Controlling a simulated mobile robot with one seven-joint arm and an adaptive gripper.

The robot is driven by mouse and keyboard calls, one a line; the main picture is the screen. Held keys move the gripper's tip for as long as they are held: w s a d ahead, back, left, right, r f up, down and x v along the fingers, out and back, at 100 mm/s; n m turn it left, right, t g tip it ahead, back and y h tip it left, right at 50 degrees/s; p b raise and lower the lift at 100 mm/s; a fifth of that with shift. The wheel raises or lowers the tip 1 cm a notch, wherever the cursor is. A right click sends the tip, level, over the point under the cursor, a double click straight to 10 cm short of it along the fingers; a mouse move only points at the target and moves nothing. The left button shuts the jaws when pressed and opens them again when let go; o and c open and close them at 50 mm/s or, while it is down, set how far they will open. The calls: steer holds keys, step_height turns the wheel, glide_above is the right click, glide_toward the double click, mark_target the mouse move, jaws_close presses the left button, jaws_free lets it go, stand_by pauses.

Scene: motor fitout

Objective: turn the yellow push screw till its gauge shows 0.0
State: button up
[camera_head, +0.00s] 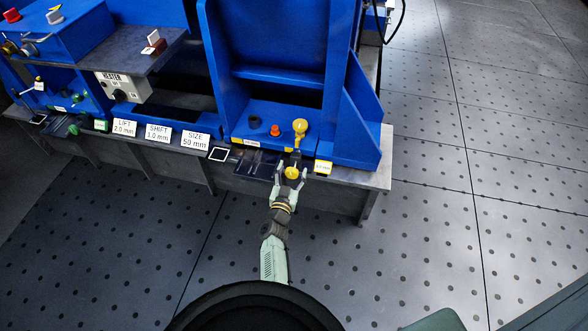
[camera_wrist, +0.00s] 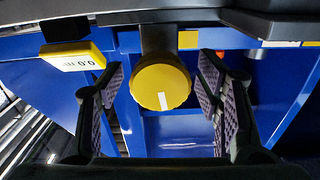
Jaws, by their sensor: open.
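The yellow push screw (camera_head: 292,173) has a round knob at the front edge of the blue machine's bench. In the wrist view the knob (camera_wrist: 158,88) faces me, with a white mark low on its face. My gripper (camera_head: 291,178) is open, with one finger on each side of the knob. In the wrist view gaps show between the knob and both fingers of my gripper (camera_wrist: 160,80). The yellow gauge (camera_wrist: 78,58) is to the left of the knob there, upside down, and appears to read 0.0. In the head view the gauge (camera_head: 323,168) is right of the knob, too small to read.
Another yellow knob (camera_head: 300,126) stands behind the screw, beside an orange-red knob (camera_head: 275,130). White cards (camera_head: 195,140) reading LIFT, SHIFT and SIZE stand along the bench to the left. The floor (camera_head: 480,150) to the right is clear.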

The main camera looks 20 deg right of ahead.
mark_target(292, 168)
steer(key=c, duration=1.2)
steer(key=shift+m, duration=0.8)
steer(key=o, duration=1.2)
steer(key=shift+r, duration=0.1)
step_height(292, 168, up, 10)
steer(key=shift+f, duration=0.1)
